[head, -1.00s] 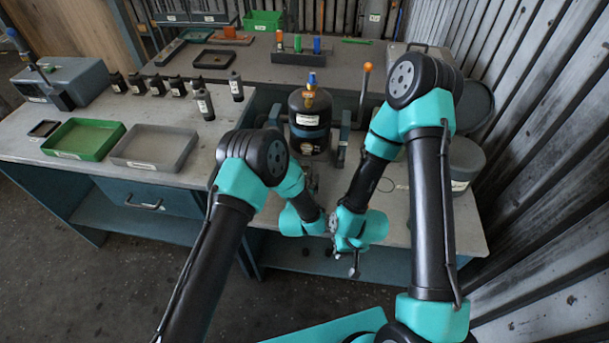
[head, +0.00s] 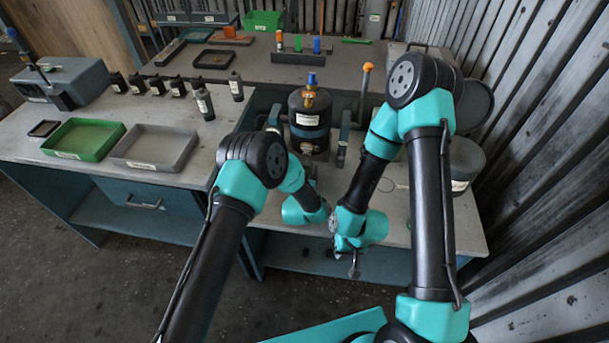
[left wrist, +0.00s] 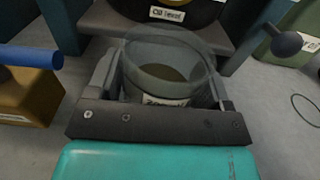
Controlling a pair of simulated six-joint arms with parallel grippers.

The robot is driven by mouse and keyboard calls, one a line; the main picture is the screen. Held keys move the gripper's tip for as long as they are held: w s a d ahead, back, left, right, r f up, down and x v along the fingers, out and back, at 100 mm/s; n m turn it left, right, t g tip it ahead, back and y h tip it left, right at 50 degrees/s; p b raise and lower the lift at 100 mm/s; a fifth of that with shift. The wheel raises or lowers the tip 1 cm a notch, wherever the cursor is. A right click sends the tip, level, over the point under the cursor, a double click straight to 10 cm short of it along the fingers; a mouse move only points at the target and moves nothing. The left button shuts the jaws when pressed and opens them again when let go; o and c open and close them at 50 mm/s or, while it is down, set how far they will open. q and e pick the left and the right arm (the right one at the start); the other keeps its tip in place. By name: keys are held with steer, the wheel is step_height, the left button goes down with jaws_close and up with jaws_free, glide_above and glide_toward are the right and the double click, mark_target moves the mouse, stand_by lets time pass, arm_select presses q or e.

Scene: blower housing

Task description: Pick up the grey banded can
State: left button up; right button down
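A grey round can (left wrist: 168,72) with a lighter, glassy-looking band around its top and a pale label stands upright in the left wrist view. My left gripper (left wrist: 165,88) has one finger on each side of it. The fingers are spread wide, and I cannot make out firm contact on either side. The lower part of the can is hidden by the gripper's body. In the head view my left gripper (head: 312,190) is at the front bench, below the black tank. My right gripper (head: 347,257) hangs lower, by the bench's front edge; its fingers are too small to read.
A black tank (head: 310,133) in a blue-grey stand is just behind the can. A brown block with a blue rod (left wrist: 28,92) is at the left in the wrist view. A grey bucket (head: 462,180) stands right. Small bottles, a green tray (head: 84,139) and grey tray (head: 153,148) fill the left bench.

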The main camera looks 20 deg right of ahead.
mark_target(305, 165)
arm_select(q)
steer(key=c, duration=0.7)
steer(key=shift+r, duration=0.55)
steer(key=r, duration=0.1)
steer(key=s+r, duration=0.1)
steer(key=shift+a+r, duration=0.15)
steer(key=shift+r, duration=0.15)
steer(key=v, duration=0.5)
steer(key=d+r+v, duration=0.1)
steer(key=v, duration=0.4)
steer(key=s+d+v, duration=0.1)
steer(key=v, duration=0.4)
steer(key=shift+w+r, duration=0.15)
steer(key=shift+w, duration=0.1)
